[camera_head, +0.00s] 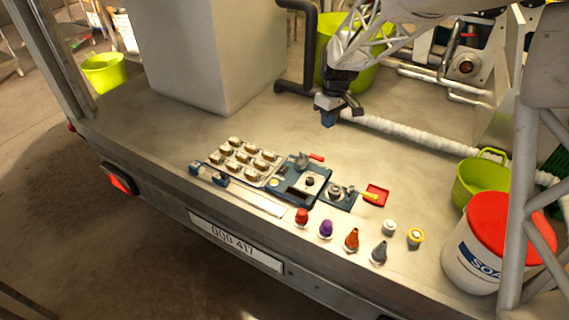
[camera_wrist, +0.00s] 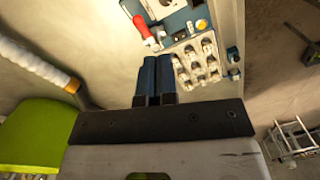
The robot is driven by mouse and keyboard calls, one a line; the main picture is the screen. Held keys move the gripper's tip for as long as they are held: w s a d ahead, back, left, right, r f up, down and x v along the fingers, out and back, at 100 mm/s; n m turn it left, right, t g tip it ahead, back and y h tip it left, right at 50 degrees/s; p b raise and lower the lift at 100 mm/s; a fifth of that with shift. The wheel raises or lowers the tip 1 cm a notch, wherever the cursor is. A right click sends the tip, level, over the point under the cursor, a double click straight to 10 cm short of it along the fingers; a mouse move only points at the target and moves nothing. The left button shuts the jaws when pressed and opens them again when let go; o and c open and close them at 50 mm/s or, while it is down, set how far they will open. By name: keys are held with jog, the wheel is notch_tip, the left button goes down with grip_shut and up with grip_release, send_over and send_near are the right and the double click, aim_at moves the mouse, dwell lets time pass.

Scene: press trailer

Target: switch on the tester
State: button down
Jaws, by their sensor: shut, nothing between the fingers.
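The tester appears to be the blue panel (camera_head: 318,197) on the trailer bed, with a dark window, a light plate bearing a dark knob (camera_head: 310,181), and a grey clamp with a red handle (camera_head: 316,157). In the wrist view part of the blue panel (camera_wrist: 178,23) shows at the top, with the red handle (camera_wrist: 143,28) beyond my fingertips. I cannot tell which part is its switch. My gripper (camera_head: 328,122) is shut and empty, its blue fingers together, above the bed behind the panel. The fingers also show in the wrist view (camera_wrist: 156,62).
A tray of several pale-topped pieces (camera_head: 265,165) lies left of the panel. A second clamp (camera_head: 340,191) and red dish (camera_head: 377,194) sit right. Several small bottles and caps (camera_head: 352,240) stand in front. A white bucket (camera_head: 468,255) is at right.

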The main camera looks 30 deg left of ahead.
aim_at(283, 169)
jog(key=a+f+n, duration=0.3)
jog(key=a+f, duration=0.7)
jog(key=a, duration=0.5)
jog(key=shift+s+f+g, duration=0.2)
jog(key=shift+f+g, duration=0.2)
jog(key=shift+f, duration=0.1)
jog(key=f, duration=0.4)
jog(key=s+f, duration=0.1)
jog(key=f, duration=0.8)
jog(key=shift+s+f, duration=0.35)
jog(key=shift+f, duration=0.2)
jog(key=shift+w, duration=0.15)
jog(key=shift+w+r, duration=0.25)
jog(key=shift+w, duration=0.25)
